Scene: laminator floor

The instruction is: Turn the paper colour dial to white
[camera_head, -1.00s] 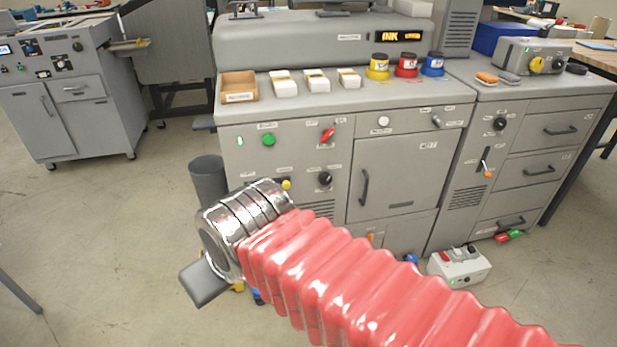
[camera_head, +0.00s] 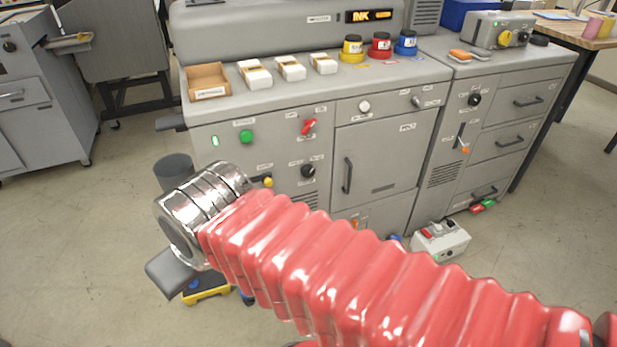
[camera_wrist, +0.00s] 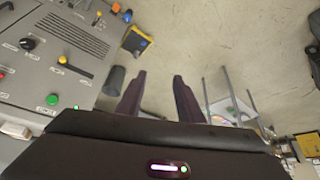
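I cannot read which dial carries the paper colour label. One black dial (camera_head: 308,171) sits on the main cabinet's front, below a red switch (camera_head: 309,126). Another black dial (camera_head: 474,99) is on the right cabinet, and a grey box on top has a yellow knob (camera_head: 505,38). My gripper (camera_wrist: 158,73) is open and empty in the wrist view, its two dark fingers apart over the floor. In the head view only part of one finger shows beyond the metal wrist, left of the main cabinet. A black dial (camera_wrist: 27,43) also shows left in the wrist view, clear of the fingers.
A dark bin (camera_head: 174,172) stands behind my wrist. A yellow-edged object (camera_head: 207,288) lies on the floor below it. A pale control box (camera_head: 440,240) stands on the floor by the cabinets. Ink jars (camera_head: 380,46) and paper blocks (camera_head: 290,68) sit on top. Open floor lies left.

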